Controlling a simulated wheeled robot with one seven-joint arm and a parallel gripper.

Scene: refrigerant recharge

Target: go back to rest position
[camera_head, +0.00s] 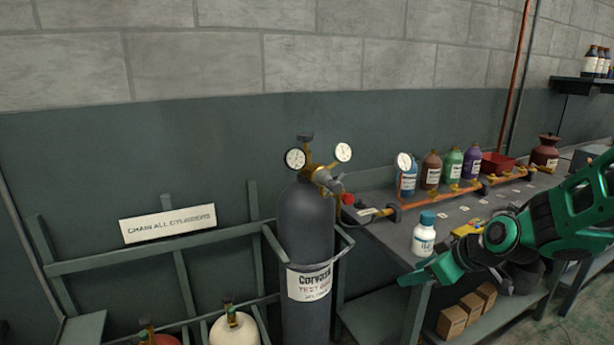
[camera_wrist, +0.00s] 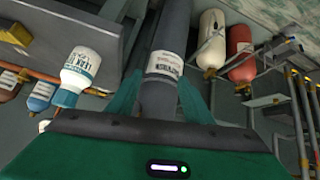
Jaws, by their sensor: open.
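My green gripper (camera_head: 440,250) is at the right of the head view, in front of the bench edge. In the wrist view its two green fingers (camera_wrist: 155,100) stand apart, with the grey cylinder showing in the gap behind them. I see nothing held between them. A white bottle with a blue cap (camera_head: 424,236) stands on the bench close behind the gripper in the head view. The white bottle (camera_wrist: 80,70) shows left of the fingers in the wrist view. Whether gripper and bottle touch, I cannot tell.
A tall grey cylinder (camera_head: 306,225) with gauges stands in a rack left of the bench (camera_head: 400,232). Several coloured bottles, hoses and a red bin (camera_head: 496,164) fill the bench back. Boxes (camera_head: 452,321) sit on the shelf below. Shorter cylinders (camera_head: 234,328) stand lower left.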

